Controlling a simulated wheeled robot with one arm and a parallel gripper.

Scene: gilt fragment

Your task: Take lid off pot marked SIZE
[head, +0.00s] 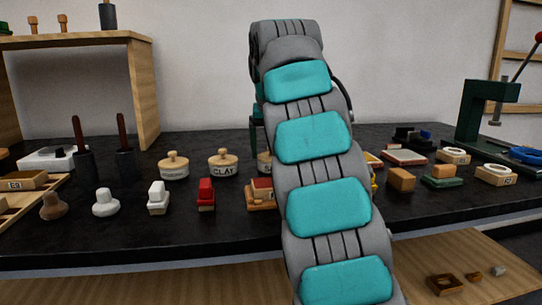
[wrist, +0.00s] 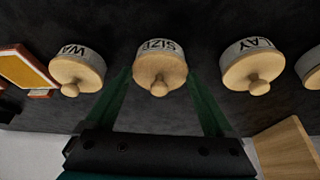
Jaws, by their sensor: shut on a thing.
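The pot marked SIZE (wrist: 158,45) is in the middle of the wrist view, its label upside down. Its pale wooden lid (wrist: 160,75) with a round knob (wrist: 159,89) sits on it. My gripper (wrist: 160,72) has its two green fingers on either side of the lid, tips at its edge, shut on it. I see no gap between lid and pot. In the head view only the left edge of this pot (head: 263,161) shows; my arm hides the rest and most of the gripper.
A pot marked CLAY (wrist: 253,68) and one whose label begins WA (wrist: 78,72) flank it closely. Another lidded pot (head: 174,166) stands left of CLAY in the head view. A row of stamps and blocks, including a red one (head: 206,194), stands nearer the front edge.

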